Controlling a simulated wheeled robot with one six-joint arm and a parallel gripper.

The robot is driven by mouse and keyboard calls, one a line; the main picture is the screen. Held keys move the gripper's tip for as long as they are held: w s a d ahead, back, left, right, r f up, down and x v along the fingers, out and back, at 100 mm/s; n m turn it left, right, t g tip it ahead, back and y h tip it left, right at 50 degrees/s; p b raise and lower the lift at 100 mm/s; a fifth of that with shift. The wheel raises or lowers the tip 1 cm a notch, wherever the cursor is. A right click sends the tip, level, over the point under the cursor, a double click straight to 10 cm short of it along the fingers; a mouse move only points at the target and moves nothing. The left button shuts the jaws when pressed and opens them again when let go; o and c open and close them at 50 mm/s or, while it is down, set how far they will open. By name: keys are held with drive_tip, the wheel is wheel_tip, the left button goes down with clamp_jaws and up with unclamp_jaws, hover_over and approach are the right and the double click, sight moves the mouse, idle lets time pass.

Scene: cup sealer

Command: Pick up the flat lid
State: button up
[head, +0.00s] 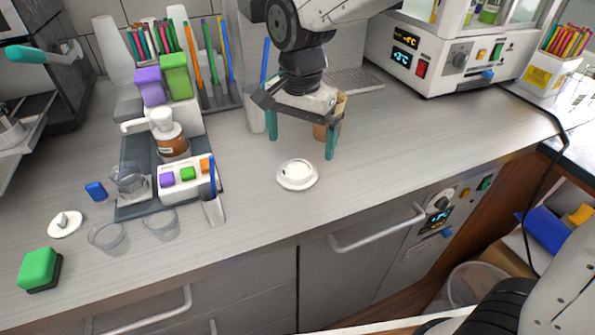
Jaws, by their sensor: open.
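A flat white lid (297,175) lies on the grey counter (370,155) in the middle of the head view. It is round with a raised centre. My gripper (302,148) hangs just behind and above the lid. Its two teal fingertips are spread apart, with nothing between them. A brown cup (327,128) stands behind the gripper and is partly hidden by it.
A cup sealer station with coloured buttons (187,174) stands left, with clear cups (160,224) before it. A second white lid with a knob (66,223) and a green block (39,268) lie far left. A white machine (440,50) stands back right. Counter right of the lid is clear.

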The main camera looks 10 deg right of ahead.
sight(298, 167)
drive_tip(key=f, duration=0.6)
drive_tip(key=shift+s+a+f, duration=0.1)
drive_tip(key=shift+a+f, duration=0.1)
drive_tip(key=shift+f, duration=0.15)
drive_tip(key=c, duration=1)
drive_tip(key=shift+o, duration=0.2)
